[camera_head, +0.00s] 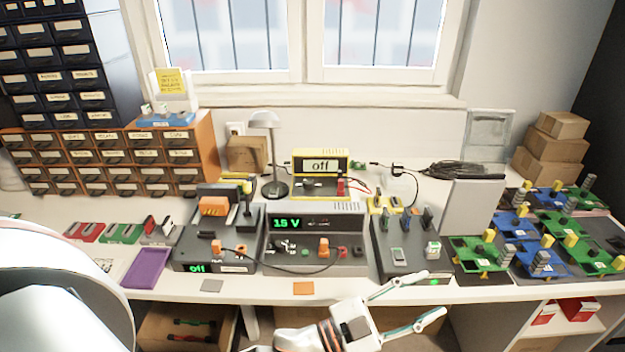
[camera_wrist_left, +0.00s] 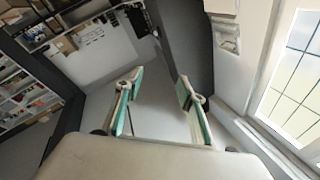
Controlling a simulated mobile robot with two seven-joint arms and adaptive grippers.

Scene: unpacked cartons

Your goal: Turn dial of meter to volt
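The yellow meter (camera_head: 338,154) stands at the back of the bench below the window, its display reading "off". A small dark dial (camera_head: 309,183) sits on its grey front, too small for its pointer to be read. My left gripper (camera_head: 430,293) is at the bench's front edge, right of centre, well in front of the meter and apart from it. Its fingers are spread with nothing between them. The left wrist view shows the same open gripper (camera_wrist_left: 160,77), facing a wall and shelves; the meter is not there. My right gripper is in neither view.
A power supply (camera_head: 343,223) reading 15 V stands between the front edge and the meter, with a dark unit (camera_head: 218,240) to its left and another (camera_head: 408,247) to its right. A lamp (camera_head: 268,122) stands left of the meter. Circuit boards (camera_head: 478,253) fill the right.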

